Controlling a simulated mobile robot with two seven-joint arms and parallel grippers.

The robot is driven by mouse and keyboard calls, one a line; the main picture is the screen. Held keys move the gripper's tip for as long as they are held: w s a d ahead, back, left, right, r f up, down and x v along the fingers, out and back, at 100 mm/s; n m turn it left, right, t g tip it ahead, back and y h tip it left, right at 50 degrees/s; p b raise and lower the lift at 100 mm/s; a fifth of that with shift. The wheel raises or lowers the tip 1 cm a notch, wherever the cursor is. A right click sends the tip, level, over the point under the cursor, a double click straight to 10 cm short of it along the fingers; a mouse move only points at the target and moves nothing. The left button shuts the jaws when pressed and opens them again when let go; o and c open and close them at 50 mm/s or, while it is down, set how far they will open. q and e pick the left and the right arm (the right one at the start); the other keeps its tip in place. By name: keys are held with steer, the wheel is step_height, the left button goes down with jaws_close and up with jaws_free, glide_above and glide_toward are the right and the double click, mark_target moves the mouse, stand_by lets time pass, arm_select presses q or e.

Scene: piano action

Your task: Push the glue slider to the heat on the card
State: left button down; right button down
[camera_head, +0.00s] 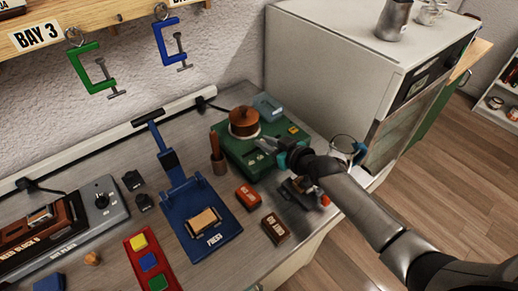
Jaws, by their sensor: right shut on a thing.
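The green glue unit (240,161) stands at the back right of the bench. A round brown pot (244,123) sits on top of it. My right gripper (268,146) comes in from the right and is over the unit's top, in front of the pot. It is shut on the glue slider, which is mostly hidden by the fingers. A small pale marking (293,130) shows on the unit's right side; it is too small to read, and I cannot tell the heat on the card. My left gripper is not in view.
Small red (248,196) and brown (275,228) blocks lie in front. A wire ring stand (346,146) is near my right arm. A white cabinet (325,75) stands behind.

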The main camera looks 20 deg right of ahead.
steer(key=c, duration=0.8)
jaws_free()
steer(key=shift+s, duration=0.1)
steer(key=p+v, duration=0.2)
steer(key=v, duration=1.3)
steer(key=shift+p, duration=0.3)
steer(key=shift+d, duration=0.1)
